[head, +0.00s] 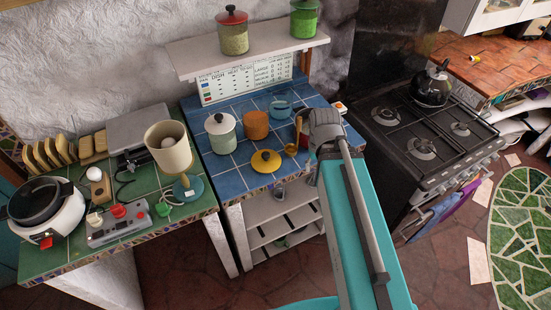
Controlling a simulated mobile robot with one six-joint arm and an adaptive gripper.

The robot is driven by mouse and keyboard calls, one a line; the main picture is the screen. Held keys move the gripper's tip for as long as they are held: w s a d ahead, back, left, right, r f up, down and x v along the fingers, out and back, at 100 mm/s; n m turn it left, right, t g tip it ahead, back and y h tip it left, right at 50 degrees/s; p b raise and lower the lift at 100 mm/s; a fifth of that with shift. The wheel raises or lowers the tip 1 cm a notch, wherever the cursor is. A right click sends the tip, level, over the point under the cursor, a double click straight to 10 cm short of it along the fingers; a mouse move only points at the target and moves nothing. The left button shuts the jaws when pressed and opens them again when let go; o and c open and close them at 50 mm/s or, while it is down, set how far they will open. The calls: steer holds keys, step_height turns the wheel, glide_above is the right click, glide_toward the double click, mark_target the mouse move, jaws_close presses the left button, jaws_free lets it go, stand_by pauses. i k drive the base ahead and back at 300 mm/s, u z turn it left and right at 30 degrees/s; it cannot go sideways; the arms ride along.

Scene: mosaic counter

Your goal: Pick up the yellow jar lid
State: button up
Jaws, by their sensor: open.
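The yellow jar lid (266,161) lies on the blue tiled counter (232,179), close to its front edge, with its dark knob facing up. My gripper (322,128) is over the right side of the same counter, to the right of the lid and apart from it. It is open and holds nothing that I can see. Its fingertips are small and partly hidden by my own arm.
A shelf (260,54) with jars hangs above. The stove (421,140) is at right.

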mark_target(266, 161)
steer(key=z, duration=0.25)
steer(key=k, duration=1.55)
steer(key=u, duration=0.45)
steer(key=i, duration=1.05)
steer(key=z, duration=0.05)
